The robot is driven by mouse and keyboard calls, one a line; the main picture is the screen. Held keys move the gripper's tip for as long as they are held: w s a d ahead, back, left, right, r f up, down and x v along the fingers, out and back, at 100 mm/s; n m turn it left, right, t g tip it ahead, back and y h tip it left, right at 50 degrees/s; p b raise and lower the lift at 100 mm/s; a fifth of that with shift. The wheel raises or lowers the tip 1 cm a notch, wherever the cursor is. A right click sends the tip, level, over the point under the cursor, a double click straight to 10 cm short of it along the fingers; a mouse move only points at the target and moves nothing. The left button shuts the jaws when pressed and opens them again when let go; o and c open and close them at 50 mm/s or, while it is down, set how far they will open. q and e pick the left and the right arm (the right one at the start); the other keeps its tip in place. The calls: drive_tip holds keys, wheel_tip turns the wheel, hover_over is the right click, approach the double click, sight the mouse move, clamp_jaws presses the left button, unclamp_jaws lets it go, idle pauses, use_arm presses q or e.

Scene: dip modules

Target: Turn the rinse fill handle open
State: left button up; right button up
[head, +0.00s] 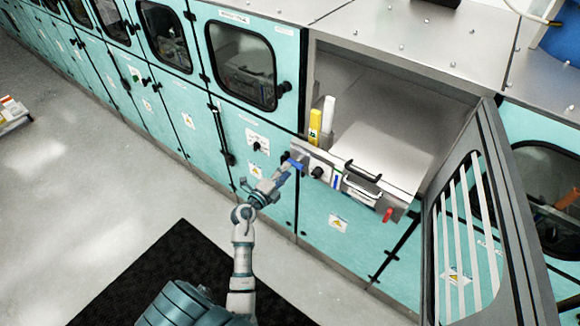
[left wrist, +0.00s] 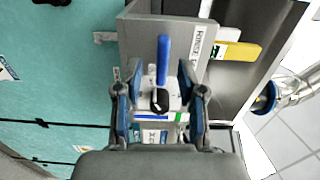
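The rinse fill handle (head: 294,163) is a small blue lever at the left end of the metal front panel in the open cabinet bay. In the left wrist view the blue lever (left wrist: 163,58) points up the picture, beside a label reading RINSE (left wrist: 199,44). My left gripper (head: 279,177) is right by the lever. In the left wrist view my left gripper (left wrist: 160,76) has its two fingers spread, one on each side of the lever's line. I cannot tell whether either touches it. My right gripper is not in view.
A black knob (head: 318,172), a black bar handle (head: 363,171) and a red lever (head: 388,214) sit along the same panel. Yellow (head: 315,125) and white (head: 329,112) upright pieces stand behind it. The open grey door (head: 490,200) blocks the right side.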

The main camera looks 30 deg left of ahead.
use_arm(q)
drive_tip(key=s, duration=0.8)
drive_tip(key=shift+a, duration=0.4)
drive_tip(key=shift+s, duration=0.1)
